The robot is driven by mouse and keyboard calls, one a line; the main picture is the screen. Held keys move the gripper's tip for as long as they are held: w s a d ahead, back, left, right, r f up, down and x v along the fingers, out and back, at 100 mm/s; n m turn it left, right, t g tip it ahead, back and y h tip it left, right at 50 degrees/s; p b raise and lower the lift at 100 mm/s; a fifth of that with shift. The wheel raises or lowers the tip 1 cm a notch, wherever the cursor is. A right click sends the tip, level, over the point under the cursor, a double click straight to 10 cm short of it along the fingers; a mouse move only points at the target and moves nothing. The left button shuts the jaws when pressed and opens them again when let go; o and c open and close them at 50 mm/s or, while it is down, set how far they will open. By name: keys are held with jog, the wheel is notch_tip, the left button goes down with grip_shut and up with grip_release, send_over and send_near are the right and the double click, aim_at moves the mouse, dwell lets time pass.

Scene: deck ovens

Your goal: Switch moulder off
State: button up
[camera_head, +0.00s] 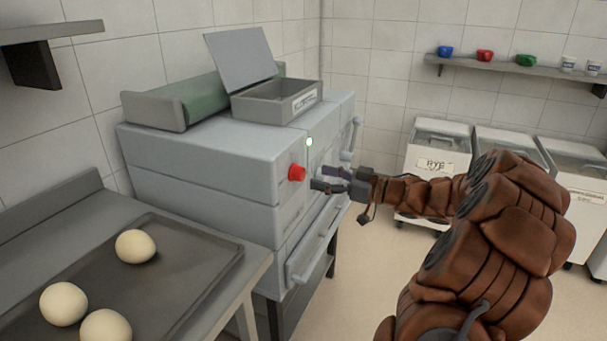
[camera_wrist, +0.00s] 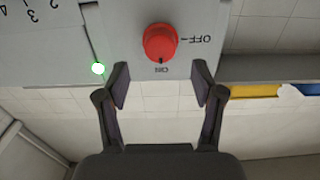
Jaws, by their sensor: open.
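The moulder (camera_head: 200,165) is a large grey machine left of centre in the head view. Its red knob (camera_head: 297,173) is on the front face, below a lit lamp (camera_head: 309,141). In the wrist view the panel is upside down: the red knob (camera_wrist: 160,42) has its dark mark toward the ON label (camera_wrist: 162,70), with the OFF label (camera_wrist: 205,40) to the right. The green lamp (camera_wrist: 98,69) glows. My gripper (camera_head: 322,178) is open and empty in front of the panel. In the wrist view its fingertips (camera_wrist: 160,84) are spread either side of the knob's line, short of it.
A tray (camera_head: 205,250) with dough balls (camera_head: 135,246) lies on the bench at left. An open grey box (camera_head: 275,100) sits on the moulder. A handle (camera_head: 352,138) and a lower front rail (camera_head: 318,245) project from it. Bins (camera_head: 437,165) stand behind; floor between is clear.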

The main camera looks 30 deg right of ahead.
aim_at(303, 174)
jog(key=shift+x, duration=2.75)
jog(key=c, duration=1.1)
